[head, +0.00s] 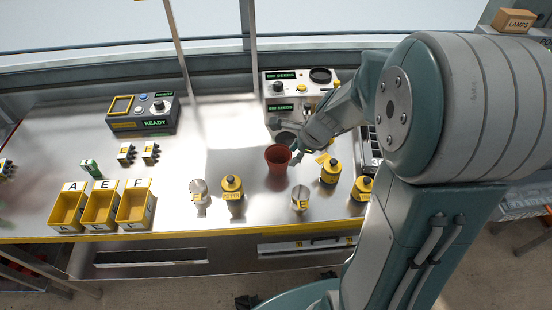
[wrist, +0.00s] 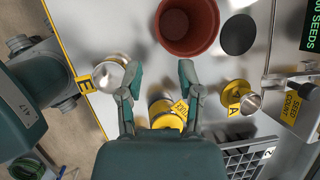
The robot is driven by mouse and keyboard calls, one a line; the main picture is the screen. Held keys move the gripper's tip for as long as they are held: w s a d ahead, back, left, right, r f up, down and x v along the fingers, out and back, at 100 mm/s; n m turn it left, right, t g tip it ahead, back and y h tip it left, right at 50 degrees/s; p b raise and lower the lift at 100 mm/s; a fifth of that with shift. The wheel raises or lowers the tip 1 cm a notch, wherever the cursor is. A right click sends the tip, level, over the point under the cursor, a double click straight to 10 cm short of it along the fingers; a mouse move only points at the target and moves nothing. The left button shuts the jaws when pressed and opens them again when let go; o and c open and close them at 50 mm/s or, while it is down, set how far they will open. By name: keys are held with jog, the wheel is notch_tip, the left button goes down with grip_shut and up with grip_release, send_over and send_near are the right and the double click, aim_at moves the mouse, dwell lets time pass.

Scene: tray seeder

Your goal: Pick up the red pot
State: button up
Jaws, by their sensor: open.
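The red pot (head: 277,158) stands upright on the metal bench, near the middle in the head view. In the wrist view the red pot (wrist: 187,24) is at the top centre, open end toward the camera, and it looks empty. My gripper (head: 298,153) is just to the right of the pot in the head view. In the wrist view my gripper (wrist: 160,75) has its two fingers spread with nothing held between them. The pot lies beyond the fingertips there. I cannot tell whether a fingertip touches its rim.
A yellow bottle (wrist: 165,110) stands below the fingers, beside a silver canister (wrist: 108,76). Another yellow bottle (head: 232,187) stands left of the pot. The seeder machine (head: 290,92) is behind it. Yellow bins (head: 100,208) and a READY console (head: 143,113) are at left.

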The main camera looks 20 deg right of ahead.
aim_at(282, 166)
jog(key=x, duration=0.4)
jog(key=shift+f, duration=0.2)
jog(key=shift+w+a+f, duration=0.1)
jog(key=shift+a+f, duration=0.35)
jog(key=shift+f, duration=0.05)
jog(key=x, duration=0.4)
jog(key=shift+w+f, duration=0.15)
jog(key=shift+w, duration=0.05)
jog(key=shift+w+d+f, duration=0.1)
jog(key=shift+d+f, duration=0.05)
jog(key=shift+f, duration=0.05)
jog(key=shift+a, duration=0.2)
grip_shut()
